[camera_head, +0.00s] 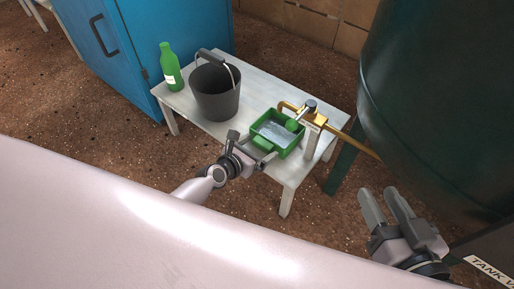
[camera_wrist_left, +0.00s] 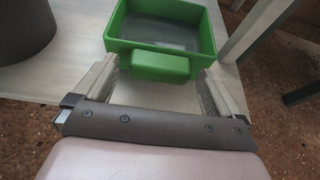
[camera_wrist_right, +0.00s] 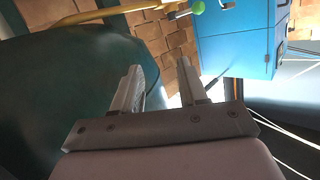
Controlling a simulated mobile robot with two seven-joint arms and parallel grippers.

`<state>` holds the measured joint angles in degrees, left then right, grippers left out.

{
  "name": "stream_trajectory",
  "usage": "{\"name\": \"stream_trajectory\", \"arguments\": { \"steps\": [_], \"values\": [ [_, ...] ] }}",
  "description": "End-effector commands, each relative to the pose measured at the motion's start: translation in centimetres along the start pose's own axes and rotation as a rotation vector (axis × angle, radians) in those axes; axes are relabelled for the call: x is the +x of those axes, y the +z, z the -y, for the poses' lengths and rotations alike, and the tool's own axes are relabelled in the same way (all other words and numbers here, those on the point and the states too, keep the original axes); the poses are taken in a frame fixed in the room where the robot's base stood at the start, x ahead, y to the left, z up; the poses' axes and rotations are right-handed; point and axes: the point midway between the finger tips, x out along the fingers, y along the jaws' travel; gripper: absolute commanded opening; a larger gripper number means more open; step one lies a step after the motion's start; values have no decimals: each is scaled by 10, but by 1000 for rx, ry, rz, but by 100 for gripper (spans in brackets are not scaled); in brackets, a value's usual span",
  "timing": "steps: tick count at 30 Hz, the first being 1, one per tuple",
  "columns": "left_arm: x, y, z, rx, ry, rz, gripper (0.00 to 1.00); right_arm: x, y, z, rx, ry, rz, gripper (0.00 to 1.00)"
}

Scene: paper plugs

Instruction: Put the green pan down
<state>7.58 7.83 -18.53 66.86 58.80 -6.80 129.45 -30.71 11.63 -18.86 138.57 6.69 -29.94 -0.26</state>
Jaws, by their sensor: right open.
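The green pan (camera_head: 292,148) is a shallow square tray with a grey, shiny inside. It sits level on the white table under the brass tap, and its block handle faces my left gripper (camera_head: 251,155). In the left wrist view the handle of the pan (camera_wrist_left: 158,66) lies between the spread fingers of my left gripper (camera_wrist_left: 160,85). Narrow gaps seem to show at both sides of the handle, so the gripper looks open around it. My right gripper (camera_head: 386,205) is open and empty, beside the dark green tank; its fingers also show in its wrist view (camera_wrist_right: 158,80).
The white table (camera_head: 190,107) also bears a dark bucket (camera_head: 215,95) and a green bottle (camera_head: 171,68). A brass tap (camera_head: 314,117) with a pipe runs to the big tank (camera_head: 440,100) at right. A blue cabinet (camera_head: 145,35) stands behind.

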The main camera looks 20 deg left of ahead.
Motion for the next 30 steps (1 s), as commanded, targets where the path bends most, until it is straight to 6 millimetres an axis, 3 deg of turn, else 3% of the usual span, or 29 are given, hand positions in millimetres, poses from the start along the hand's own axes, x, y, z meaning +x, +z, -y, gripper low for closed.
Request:
{"name": "stream_trajectory", "arguments": {
  "steps": [12,30],
  "values": [
    [-5,5,0,-1,0,-1,99,-1,-4,3,17,-10,10,43],
    [-106,4,0,-1,0,-2,99,16,-5,22,203,-88,128,43]
  ]
}}
